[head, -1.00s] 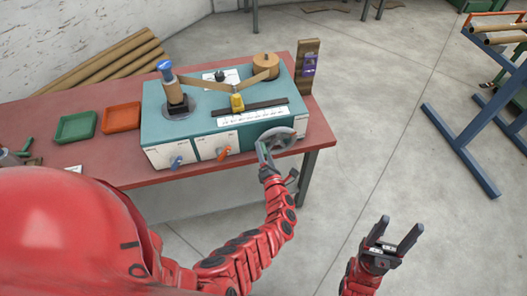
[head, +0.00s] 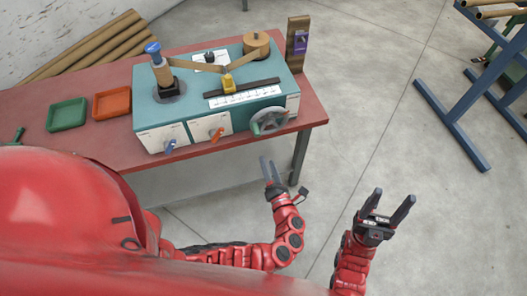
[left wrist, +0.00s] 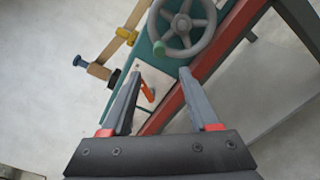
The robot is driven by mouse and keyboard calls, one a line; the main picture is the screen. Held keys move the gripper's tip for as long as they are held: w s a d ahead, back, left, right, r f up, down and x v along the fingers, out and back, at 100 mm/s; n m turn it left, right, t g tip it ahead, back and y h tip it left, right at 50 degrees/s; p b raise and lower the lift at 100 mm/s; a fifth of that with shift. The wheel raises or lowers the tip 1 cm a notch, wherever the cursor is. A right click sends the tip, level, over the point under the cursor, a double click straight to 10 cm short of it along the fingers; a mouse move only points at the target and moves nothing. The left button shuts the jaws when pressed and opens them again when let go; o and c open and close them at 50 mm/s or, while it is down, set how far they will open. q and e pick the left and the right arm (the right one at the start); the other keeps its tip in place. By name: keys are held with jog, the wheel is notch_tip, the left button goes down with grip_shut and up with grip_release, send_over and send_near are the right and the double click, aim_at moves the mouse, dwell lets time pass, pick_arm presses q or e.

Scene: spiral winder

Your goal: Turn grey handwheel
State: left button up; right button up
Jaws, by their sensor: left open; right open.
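The grey handwheel (head: 270,121) is on the front right of the teal winder (head: 160,115). It also shows in the left wrist view (left wrist: 183,50), with several spokes and a green knob (left wrist: 158,48) on its rim. My left gripper (head: 270,167) is open and empty, apart from the wheel and in front of the table edge. In the left wrist view its fingers (left wrist: 160,72) are spread, with the wheel beyond the tips. My right gripper (head: 392,203) is open and empty over the floor at the right.
An orange lever (head: 216,133) and a blue lever (head: 170,146) stick out of the winder's front, left of the wheel. Green (head: 67,115) and orange (head: 112,102) trays lie on the red table (head: 312,112). A blue rack (head: 450,122) stands right; floor between is clear.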

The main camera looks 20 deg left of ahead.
pick_arm(q)
jog(key=v, duration=0.2)
jog(key=shift+s+d, duration=0.2)
jog(key=shift+s, duration=0.15)
